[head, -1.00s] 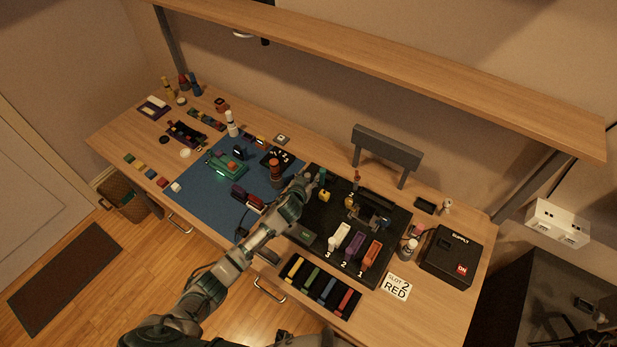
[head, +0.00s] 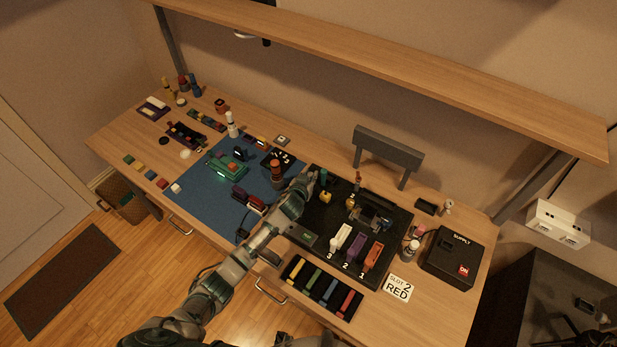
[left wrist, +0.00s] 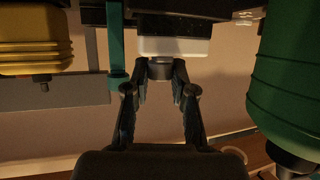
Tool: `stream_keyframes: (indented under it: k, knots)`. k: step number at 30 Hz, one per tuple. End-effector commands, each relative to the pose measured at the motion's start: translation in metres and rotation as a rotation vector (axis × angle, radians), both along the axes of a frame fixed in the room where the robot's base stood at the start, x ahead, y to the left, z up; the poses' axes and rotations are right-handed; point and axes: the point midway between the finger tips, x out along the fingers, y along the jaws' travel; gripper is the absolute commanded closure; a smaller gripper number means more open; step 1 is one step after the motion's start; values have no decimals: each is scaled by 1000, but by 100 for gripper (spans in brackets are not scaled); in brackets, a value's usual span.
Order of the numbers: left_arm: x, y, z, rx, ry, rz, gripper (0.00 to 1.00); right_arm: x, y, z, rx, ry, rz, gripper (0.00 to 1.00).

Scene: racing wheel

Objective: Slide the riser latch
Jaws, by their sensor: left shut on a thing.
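My left gripper (head: 308,182) reaches over the left part of the black board (head: 297,238), beside a teal post (head: 323,175) and a small yellow piece (head: 326,197). In the left wrist view, my left gripper (left wrist: 160,80) is shut with its fingertips on a small dark knob (left wrist: 160,67). The knob sits just under a white block (left wrist: 174,46). I cannot tell for sure whether this knob is the riser latch. The teal post (left wrist: 117,45) stands to its left. In the head view the fingertips and the knob are too small to make out.
In the left wrist view, a yellow ribbed block (left wrist: 35,40) is at left and a large green cylinder (left wrist: 283,85) close at right. White, purple and orange blocks (head: 356,247) stand on the board. A grey raised bar (head: 388,146) stands behind it.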

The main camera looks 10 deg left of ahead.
Motion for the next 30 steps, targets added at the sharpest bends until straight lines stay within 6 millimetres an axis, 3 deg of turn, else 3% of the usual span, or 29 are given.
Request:
stream_keyframes:
  k: [1,2,4,20,23,30]
  knots:
    - [1,-1,2,-2,-5,-1,100,0,-1,0,-1,0,0,100]
    - [1,-1,3,-2,-5,-1,68,0,-1,0,-1,0,1,100]
    - [1,-1,3,-2,-5,-1,51,0,-1,0,-1,0,1,100]
    - [-5,1,2,-2,-3,-1,50,1,-5,2,-6,-3,3,100]
    - [-15,6,3,2,-3,-2,50,1,-4,6,-5,-3,3,100]
    - [-61,10,21,-4,-2,-2,50,1,-3,9,-4,-3,2,100]
